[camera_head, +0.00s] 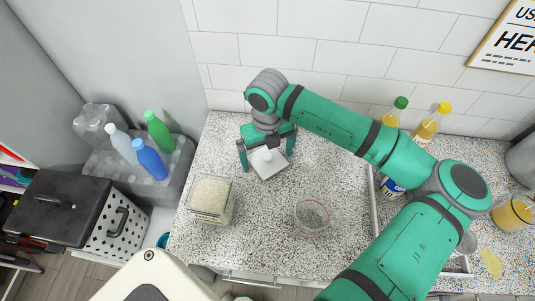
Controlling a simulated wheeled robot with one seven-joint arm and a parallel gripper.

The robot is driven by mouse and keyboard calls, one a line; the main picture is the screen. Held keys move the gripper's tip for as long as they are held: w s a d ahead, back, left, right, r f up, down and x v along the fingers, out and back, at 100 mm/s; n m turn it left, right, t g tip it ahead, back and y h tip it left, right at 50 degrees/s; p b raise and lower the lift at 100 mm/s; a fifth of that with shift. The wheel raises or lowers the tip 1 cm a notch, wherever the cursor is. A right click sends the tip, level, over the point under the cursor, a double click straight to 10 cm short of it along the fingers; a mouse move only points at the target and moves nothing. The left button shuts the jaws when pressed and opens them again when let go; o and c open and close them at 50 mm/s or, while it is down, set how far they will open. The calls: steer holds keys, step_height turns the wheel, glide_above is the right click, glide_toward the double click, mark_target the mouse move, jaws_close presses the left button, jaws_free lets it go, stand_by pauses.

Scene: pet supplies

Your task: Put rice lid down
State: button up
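The rice lid (269,164) is a pale grey square with a small knob on top, near the back of the speckled counter. It appears to lie flat on the counter. My gripper (267,153) is above the lid, pointing down. Its two green fingers are spread wide, one on each side of the lid, with a gap to the knob between them. The clear square rice container (209,198) stands to the front left of the lid. Its top is uncovered and white rice shows inside.
A clear glass bowl (312,216) stands at the counter's front middle. Bottles, including a yellow-capped one (433,123), stand at the back right, partly behind my arm. A grey crate (119,176) with bottles is left of the counter. The counter between lid and bowl is free.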

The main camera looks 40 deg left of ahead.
mark_target(267, 155)
step_height(267, 155, up, 12)
steer(key=shift+r, duration=0.15)
stand_by(0.6)
stand_by(0.4)
